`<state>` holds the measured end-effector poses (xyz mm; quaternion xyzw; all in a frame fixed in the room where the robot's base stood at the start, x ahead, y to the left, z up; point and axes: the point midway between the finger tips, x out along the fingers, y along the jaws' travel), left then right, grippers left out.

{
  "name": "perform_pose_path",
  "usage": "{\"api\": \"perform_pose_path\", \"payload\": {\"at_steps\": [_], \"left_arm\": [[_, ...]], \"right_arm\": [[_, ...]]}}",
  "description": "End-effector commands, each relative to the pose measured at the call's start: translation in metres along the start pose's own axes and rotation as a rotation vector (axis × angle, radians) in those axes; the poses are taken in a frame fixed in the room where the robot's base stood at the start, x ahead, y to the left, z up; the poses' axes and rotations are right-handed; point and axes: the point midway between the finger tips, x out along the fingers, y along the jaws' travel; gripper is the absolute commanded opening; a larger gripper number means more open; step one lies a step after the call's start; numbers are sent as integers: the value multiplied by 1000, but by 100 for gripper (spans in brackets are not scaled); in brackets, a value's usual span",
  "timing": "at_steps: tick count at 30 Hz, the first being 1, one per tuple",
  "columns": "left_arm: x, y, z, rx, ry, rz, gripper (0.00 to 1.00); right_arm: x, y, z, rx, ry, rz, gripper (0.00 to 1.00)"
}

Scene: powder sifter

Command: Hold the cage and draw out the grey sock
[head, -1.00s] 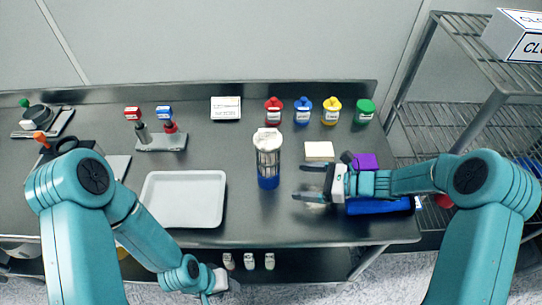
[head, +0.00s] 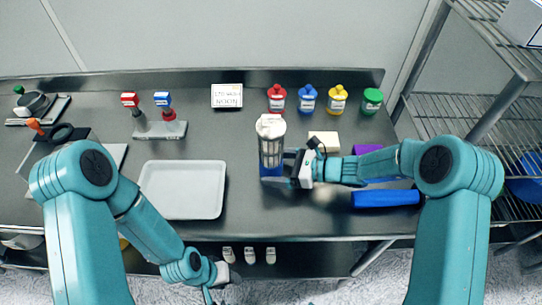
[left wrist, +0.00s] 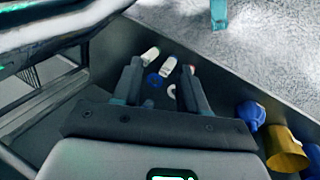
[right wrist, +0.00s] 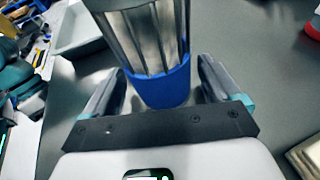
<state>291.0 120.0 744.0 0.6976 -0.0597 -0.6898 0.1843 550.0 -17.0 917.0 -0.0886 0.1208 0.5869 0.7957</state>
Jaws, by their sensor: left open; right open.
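The cage (head: 270,155) stands upright on the table, with metal bars and a blue base; the right wrist view shows its bars and blue base (right wrist: 162,82) close up. The grey sock (head: 270,125) shows as a pale cuff at the top of the cage. My right gripper (head: 283,168) is open, low at the cage's right side; in the right wrist view its fingers lie on either side of the blue base, with gaps. My left gripper (left wrist: 160,80) is open and empty, low before the table's front edge.
A white tray (head: 182,190) lies left of the cage. A blue block (head: 386,198), a purple block (head: 368,150) and a cream block (head: 324,138) are to the right. Several coloured-lid jars (head: 308,98) stand behind. A wire shelf (head: 470,110) is at the right.

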Motion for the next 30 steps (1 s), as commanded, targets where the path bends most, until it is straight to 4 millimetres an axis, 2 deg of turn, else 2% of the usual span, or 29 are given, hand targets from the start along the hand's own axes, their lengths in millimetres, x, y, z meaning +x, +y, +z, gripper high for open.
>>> {"api": "perform_pose_path", "payload": {"at_steps": [3, 11, 12, 14, 15, 23, 28, 30], "left_arm": [[4, -1, 0, 0, 0, 0, 43], [3, -1, 0, 0, 0, 0, 43], [3, -1, 0, 0, 0, 0, 43], [3, -1, 0, 0, 0, 0, 43], [3, -1, 0, 0, 0, 0, 43], [3, -1, 0, 0, 0, 0, 43], [3, 5, 2, 39, -34, 5, 98], [2, 13, 6, 97, -89, 10, 100]], "right_arm": [[6, -1, 0, -1, -1, 0, 90], [7, -2, 1, 0, 0, -1, 90], [7, -2, 1, 0, 0, -1, 87], [7, -2, 1, 0, 0, 0, 68], [7, -2, 1, 0, 0, 0, 55], [7, -2, 1, 0, 0, 0, 52], [7, -2, 1, -1, 0, 0, 52], [7, -2, 1, -1, 0, 0, 52]]}}
